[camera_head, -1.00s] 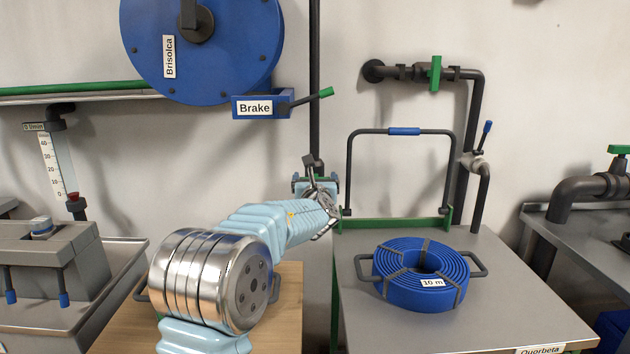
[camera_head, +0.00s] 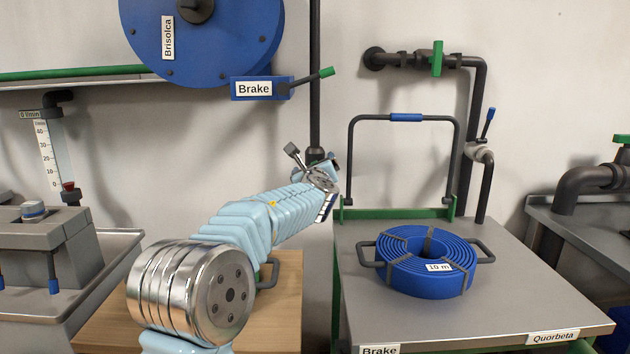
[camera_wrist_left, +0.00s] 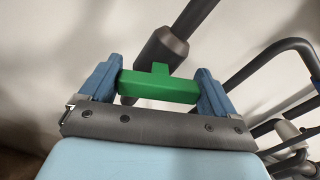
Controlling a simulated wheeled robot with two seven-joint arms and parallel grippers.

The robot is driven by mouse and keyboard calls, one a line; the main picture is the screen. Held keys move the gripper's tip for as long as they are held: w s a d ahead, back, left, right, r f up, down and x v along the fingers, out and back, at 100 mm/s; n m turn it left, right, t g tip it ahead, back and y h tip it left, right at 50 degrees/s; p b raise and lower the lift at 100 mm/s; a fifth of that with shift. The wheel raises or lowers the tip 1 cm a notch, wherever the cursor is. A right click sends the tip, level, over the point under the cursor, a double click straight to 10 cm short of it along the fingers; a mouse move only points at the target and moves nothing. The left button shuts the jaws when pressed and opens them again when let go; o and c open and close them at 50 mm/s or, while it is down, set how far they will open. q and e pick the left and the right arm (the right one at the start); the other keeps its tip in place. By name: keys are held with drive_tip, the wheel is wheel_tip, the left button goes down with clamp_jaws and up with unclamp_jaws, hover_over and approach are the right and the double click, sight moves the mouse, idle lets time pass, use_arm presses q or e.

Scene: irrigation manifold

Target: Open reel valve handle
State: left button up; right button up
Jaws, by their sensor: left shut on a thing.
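The green valve handle (camera_wrist_left: 158,87) shows in the left wrist view, in front of the dark pipe fitting (camera_wrist_left: 162,50). The blue fingers of my left gripper (camera_wrist_left: 160,92) stand at its two ends and are shut on it. In the head view my left gripper (camera_head: 324,176) is at the lower end of the vertical dark pipe (camera_head: 315,75), tilted, with my wrist hiding most of the handle. The blue reel (camera_head: 225,45) is at the upper left. My right gripper is in neither view.
A blue brake box (camera_head: 275,90) with a green-tipped lever is above my arm. To the right, a coiled blue hose (camera_head: 425,280) lies on a grey table (camera_head: 510,310), behind it a dark frame (camera_head: 352,165) and a pipe with a green valve (camera_head: 437,58).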

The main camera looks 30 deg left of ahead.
use_arm(q)
drive_tip(key=n+b, duration=0.1)
drive_tip(key=n, duration=0.1)
drive_tip(key=n+b, duration=0.1)
drive_tip(key=b, duration=0.1)
drive_tip(key=n+b, duration=0.2)
drive_tip(key=shift+a+f+n, duration=0.1)
drive_tip(key=shift+f+n, duration=0.2)
drive_tip(key=shift+f, duration=0.05)
drive_tip(key=n+b, duration=0.4)
drive_tip(key=shift+s+n+b, duration=0.1)
drive_tip(key=shift+n+b, duration=0.95)
drive_tip(key=shift+n, duration=0.85)
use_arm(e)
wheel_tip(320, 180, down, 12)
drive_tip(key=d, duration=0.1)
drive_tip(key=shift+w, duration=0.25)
use_arm(q)
drive_tip(key=shift+r+n, duration=0.1)
drive_tip(key=shift+n, duration=0.2)
drive_tip(key=o, duration=0.8)
drive_tip(key=shift+c, duration=0.2)
drive_tip(key=b+v, duration=0.5)
drive_tip(key=v, duration=0.8)
drive_tip(key=shift+s+d, duration=0.2)
drive_tip(key=shift+s, duration=0.1)
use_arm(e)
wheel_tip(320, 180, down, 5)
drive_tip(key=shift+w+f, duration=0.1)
